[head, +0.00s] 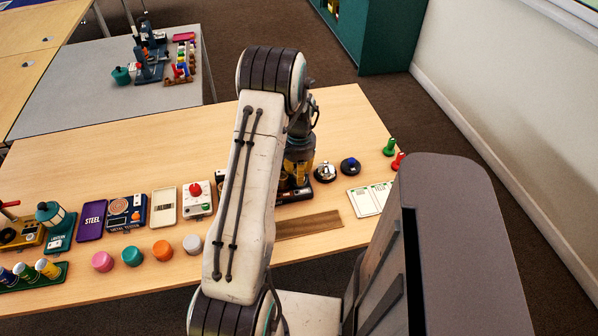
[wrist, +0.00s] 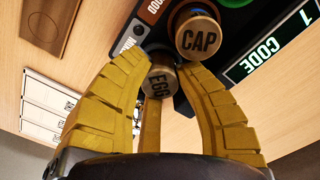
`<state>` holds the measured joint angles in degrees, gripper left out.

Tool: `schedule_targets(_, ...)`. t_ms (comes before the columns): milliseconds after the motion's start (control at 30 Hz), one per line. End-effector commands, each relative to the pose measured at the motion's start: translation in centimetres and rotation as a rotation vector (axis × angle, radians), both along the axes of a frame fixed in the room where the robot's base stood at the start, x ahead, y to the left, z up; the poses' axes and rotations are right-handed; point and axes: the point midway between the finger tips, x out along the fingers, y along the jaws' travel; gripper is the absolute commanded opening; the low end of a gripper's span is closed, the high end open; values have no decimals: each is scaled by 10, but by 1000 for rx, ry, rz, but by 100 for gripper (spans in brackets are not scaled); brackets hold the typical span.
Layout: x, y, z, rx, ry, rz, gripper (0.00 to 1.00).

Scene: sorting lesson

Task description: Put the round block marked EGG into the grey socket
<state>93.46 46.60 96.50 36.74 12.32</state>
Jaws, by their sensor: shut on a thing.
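The round EGG block (wrist: 157,84) is brass-coloured with a dark lettered face. In the wrist view it sits between the yellow fingers of my gripper (wrist: 170,66), which is shut on it. The block is close to the edge of a dark panel (wrist: 222,45). A second round block marked CAP (wrist: 198,36) stands on that panel, just beyond the EGG block. A small greyish round spot (wrist: 139,29) shows on the panel; I cannot tell whether it is the grey socket. In the head view my arm hides most of the panel, and the EGG block cannot be made out.
In the head view a brown strip (head: 308,225) lies right of my arm. Two bells or buttons (head: 325,172) and white cards (head: 371,199) stand farther right. Coloured round blocks (head: 132,256) and a testing device (head: 126,213) are at left.

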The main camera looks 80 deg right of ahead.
Motion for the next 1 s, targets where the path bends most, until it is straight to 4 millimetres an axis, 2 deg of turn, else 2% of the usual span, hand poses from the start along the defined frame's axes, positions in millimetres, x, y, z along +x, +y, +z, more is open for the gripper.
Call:
schedule_targets(33,0,0,-2,0,0,0,12)
schedule_targets(67,0,0,-1,0,0,0,34)
schedule_targets(133,0,0,-1,0,0,0,39)
schedule_targets(567,0,0,5,-1,0,0,39)
schedule_targets(1000,0,0,34,-1,0,0,39)
